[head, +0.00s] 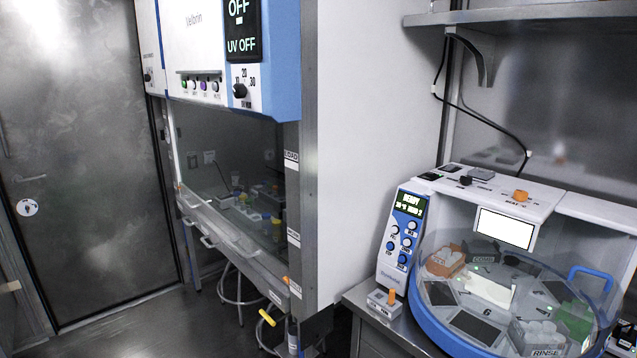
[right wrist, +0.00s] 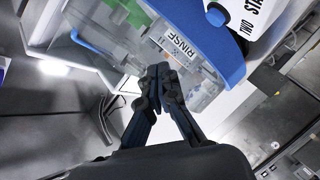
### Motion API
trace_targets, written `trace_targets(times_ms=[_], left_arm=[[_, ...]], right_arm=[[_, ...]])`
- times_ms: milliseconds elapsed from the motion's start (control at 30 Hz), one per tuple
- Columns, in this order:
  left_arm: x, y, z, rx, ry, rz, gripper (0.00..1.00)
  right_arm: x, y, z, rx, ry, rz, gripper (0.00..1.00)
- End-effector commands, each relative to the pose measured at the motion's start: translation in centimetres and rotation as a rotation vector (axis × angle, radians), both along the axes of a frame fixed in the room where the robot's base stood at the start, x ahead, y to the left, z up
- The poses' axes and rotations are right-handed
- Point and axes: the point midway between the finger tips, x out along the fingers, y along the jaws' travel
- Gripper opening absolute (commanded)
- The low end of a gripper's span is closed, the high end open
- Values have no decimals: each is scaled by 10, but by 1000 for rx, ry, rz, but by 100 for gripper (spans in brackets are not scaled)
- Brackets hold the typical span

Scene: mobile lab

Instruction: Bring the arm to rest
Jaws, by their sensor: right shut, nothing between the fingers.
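My right gripper (right wrist: 162,72) shows in the right wrist view, with its dark fingers together and nothing between them. Its tips are in front of the clear-covered round machine with the blue rim, close to the RINSE label (right wrist: 172,52); I cannot tell whether they touch it. Neither of my grippers shows in the head view. The same machine (head: 424,324) stands on the counter at the lower right of the head view, its clear cover down over the trays inside.
A control panel (head: 405,232) and a small grey box with an orange knob (head: 384,303) stand left of the round machine. A fume cabinet (head: 230,215) stands in the middle, with stools under it. A metal door (head: 85,160) is at the left, with clear floor before it.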

Motion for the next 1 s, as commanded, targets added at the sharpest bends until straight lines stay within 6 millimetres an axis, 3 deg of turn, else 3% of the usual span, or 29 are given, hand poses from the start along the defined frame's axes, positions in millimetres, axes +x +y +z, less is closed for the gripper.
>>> trace_targets(times_ms=[167, 300, 400, 500, 600, 800, 1000], left_arm=[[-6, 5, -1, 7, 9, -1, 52], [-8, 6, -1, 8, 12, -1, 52], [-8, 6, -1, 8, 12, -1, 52], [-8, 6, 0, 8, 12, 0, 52], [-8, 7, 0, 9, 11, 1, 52], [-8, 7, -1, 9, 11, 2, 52], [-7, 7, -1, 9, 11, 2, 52]], right_arm=[[-27, 72, -64, 139, 128, -109, 0], [-69, 157, -110, 288, 295, -233, 0], [-106, 218, -124, 391, 425, -312, 0], [-138, 264, -125, 468, 534, -370, 0], [-163, 297, -120, 525, 619, -409, 0], [-203, 344, -103, 612, 749, -457, 0], [-235, 376, -84, 678, 853, -490, 0]])
